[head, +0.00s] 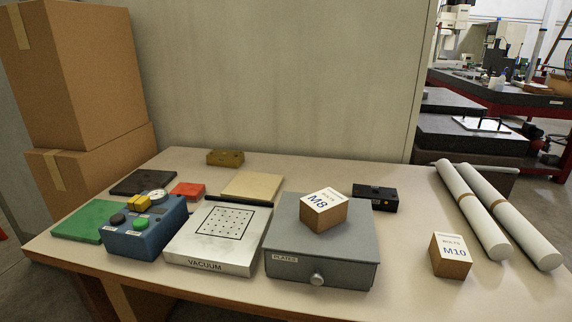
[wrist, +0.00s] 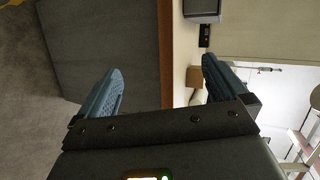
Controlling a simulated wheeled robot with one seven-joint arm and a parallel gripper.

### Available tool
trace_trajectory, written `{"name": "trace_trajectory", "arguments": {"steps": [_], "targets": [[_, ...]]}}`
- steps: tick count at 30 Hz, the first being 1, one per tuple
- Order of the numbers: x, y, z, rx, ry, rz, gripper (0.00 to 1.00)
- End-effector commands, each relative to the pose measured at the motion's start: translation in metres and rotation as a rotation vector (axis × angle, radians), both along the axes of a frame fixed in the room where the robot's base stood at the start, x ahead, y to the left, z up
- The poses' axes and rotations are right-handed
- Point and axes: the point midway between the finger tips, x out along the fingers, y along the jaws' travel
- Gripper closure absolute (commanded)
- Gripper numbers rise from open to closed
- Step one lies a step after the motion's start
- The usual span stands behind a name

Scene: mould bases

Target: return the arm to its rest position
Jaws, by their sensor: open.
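My gripper (wrist: 160,90) shows only in the wrist view. Its two blue-grey fingers are spread wide apart with nothing between them. Beyond them the wrist view shows the table's edge (wrist: 180,70), a grey side surface and the floor. In the head view neither my arm nor my gripper appears over the table (head: 405,285). The M8 box (head: 323,216) sits on top of the grey PLATES drawer box (head: 320,262). The M10 box (head: 450,262) stands on the table to the right.
A silver VACUUM plate (head: 190,245), a blue button box (head: 150,238) and a green plate (head: 82,222) stand at the left. Two white rolls (head: 475,215) lie at the right. Cardboard boxes (head: 85,75) are stacked behind left.

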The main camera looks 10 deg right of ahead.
Motion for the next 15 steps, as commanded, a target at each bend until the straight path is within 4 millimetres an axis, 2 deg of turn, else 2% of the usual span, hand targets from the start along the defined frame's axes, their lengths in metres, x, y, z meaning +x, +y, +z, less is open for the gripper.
{"name": "trace_trajectory", "arguments": {"steps": [1,6,12,15], "targets": [[-0.02,0.003,-0.006,-0.118,0.008,0.033,0.0],[-0.074,0.006,-0.007,-0.569,-0.003,0.167,0.0],[-0.132,0.011,0.007,-1.078,-0.037,0.351,0.0],[-0.152,0.013,0.016,-1.268,-0.061,0.424,0.0]]}}
